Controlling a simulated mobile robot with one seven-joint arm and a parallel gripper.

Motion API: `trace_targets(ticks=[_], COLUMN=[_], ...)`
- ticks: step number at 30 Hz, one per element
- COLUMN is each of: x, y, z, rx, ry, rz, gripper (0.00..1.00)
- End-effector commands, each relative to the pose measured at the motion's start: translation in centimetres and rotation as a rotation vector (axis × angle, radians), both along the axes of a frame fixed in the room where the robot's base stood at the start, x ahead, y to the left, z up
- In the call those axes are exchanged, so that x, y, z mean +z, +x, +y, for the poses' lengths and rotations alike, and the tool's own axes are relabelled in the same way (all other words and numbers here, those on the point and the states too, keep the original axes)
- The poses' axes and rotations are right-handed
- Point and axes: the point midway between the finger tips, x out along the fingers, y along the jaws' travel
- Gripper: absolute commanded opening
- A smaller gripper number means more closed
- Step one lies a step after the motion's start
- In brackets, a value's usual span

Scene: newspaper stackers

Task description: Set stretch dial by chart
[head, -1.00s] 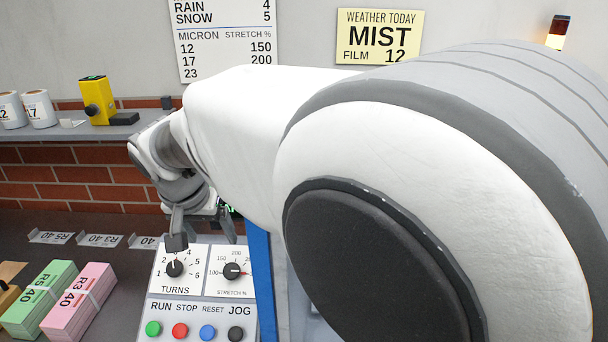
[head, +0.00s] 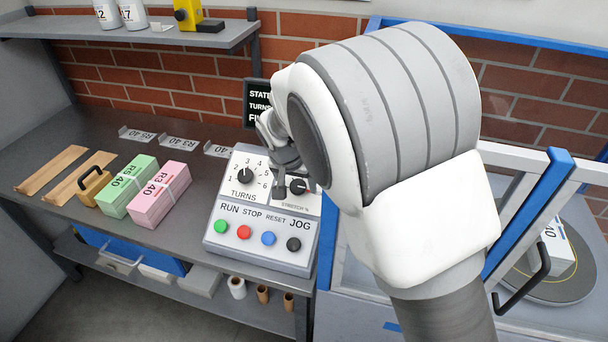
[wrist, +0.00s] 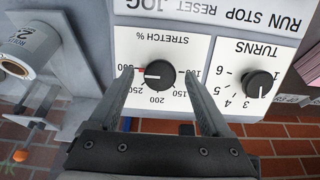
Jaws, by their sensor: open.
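The stretch dial (head: 297,186), a black knob on the white control panel (head: 213,243), is partly hidden by my arm in the head view. In the upside-down wrist view, the stretch dial (wrist: 160,74) has its white line pointing left, toward the red mark by the 300 side. My gripper (wrist: 159,72) is open, with one finger on each side of the knob and gaps visible. Fingertip height over the panel is unclear. In the head view, my gripper (head: 284,188) is at the panel's upper right, mostly hidden. The turns dial (head: 245,176) is left of it.
Green (head: 220,227), red, blue and black buttons line the panel's front. A green bundle (head: 128,187) and a pink bundle (head: 161,195) lie left. A small dark screen (head: 257,103) stands behind the panel. A blue-and-white frame (head: 530,215) is at right.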

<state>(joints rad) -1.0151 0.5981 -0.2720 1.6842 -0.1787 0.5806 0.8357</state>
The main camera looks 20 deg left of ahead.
Motion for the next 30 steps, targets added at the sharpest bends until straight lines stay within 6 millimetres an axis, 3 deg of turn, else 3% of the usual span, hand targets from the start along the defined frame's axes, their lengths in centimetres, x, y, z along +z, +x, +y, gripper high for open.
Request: trace_targets(ticks=[10,24,30], x=[-0.35,-0.33,-0.33], y=[0.19,0.17,0.18], z=[0.04,0.03,0.03], rx=[0.0,0.0,0.011], ry=[0.001,0.001,-0.005], rz=[-0.001,-0.001,-0.002], gripper=[0.82,0.0,0.0])
